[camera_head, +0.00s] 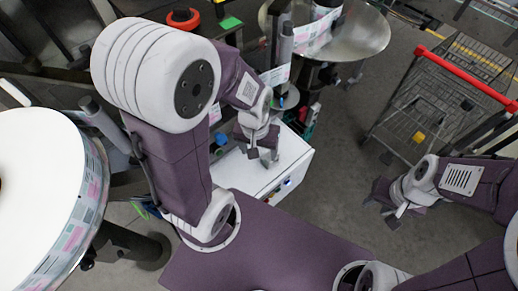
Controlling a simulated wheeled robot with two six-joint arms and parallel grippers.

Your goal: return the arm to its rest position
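My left arm comes in from the left, large in front. Its gripper (263,156) hangs above the white box, pointing down, with its fingertips apart and nothing seen between them. My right arm comes in from the right edge. Its gripper (381,211) is over the bare floor, near the cart, with its fingers apart and empty.
A white box cabinet (290,163) stands below my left gripper. A large label reel (40,190) is at the left, and a metal disc (355,38) at the top. A wire cart (435,105) with a red handle (465,77) stands at right. Grey floor (335,190) is clear between.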

